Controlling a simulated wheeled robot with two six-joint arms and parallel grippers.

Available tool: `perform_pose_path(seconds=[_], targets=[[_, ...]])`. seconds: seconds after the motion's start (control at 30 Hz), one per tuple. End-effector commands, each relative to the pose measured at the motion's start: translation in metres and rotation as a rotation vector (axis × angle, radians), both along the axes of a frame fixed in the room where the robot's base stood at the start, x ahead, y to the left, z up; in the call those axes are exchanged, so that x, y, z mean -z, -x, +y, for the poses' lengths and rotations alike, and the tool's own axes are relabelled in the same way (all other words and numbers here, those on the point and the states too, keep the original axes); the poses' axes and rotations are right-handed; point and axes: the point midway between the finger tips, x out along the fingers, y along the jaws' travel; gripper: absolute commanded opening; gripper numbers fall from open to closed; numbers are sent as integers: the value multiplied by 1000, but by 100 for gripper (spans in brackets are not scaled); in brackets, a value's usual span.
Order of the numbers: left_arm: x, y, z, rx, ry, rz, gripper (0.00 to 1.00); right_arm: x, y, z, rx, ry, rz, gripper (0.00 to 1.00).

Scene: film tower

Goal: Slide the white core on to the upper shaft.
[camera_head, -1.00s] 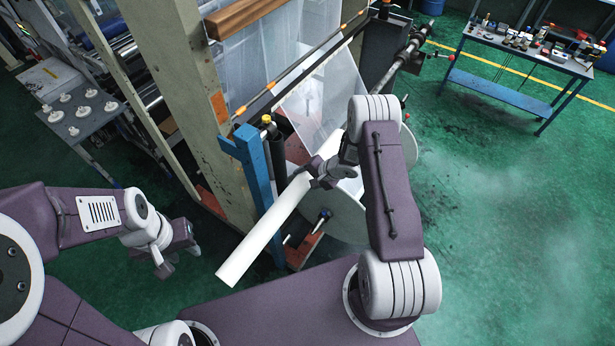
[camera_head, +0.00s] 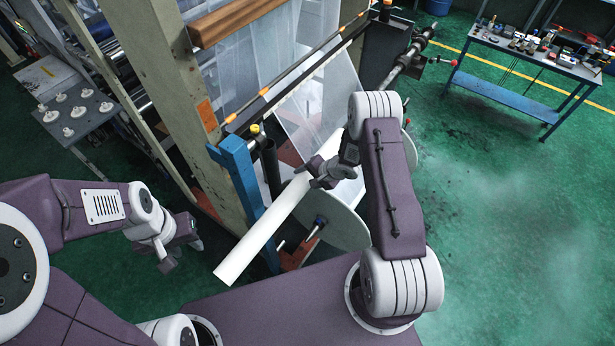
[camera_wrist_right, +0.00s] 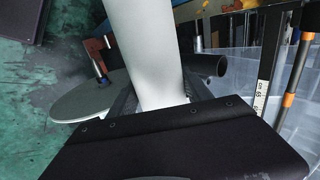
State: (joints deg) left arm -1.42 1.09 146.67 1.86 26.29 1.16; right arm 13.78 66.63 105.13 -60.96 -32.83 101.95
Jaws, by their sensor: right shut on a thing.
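The white core (camera_head: 262,232) is a long tube held slanting, its near end low and its far end towards the machine. My right gripper (camera_head: 322,172) is shut around it near its far part. In the right wrist view the core (camera_wrist_right: 150,45) runs up from between the jaws. A dark open-ended tube (camera_head: 270,165) stands out beside the blue post, apart from the core; it also shows in the wrist view (camera_wrist_right: 207,66). I cannot tell for sure that it is the upper shaft. My left gripper (camera_head: 180,257) is empty and open, left of the core.
A blue post (camera_head: 246,185) stands close beside the core. A big pale disc (camera_head: 347,228) with a short shaft (camera_head: 319,222) lies right of it. A collared metal shaft (camera_head: 405,62) is farther back. Tables stand at left (camera_head: 60,138) and right (camera_head: 510,96). Green floor is clear at right.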

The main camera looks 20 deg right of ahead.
Motion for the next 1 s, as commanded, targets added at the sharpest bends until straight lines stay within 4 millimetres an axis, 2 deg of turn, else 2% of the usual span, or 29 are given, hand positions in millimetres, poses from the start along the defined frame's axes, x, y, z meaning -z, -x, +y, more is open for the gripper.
perform_pose_path(seconds=[1.0], targets=[[2,0,0,0,0,0,36,0,-70,-91,1,-1,-6,0]])
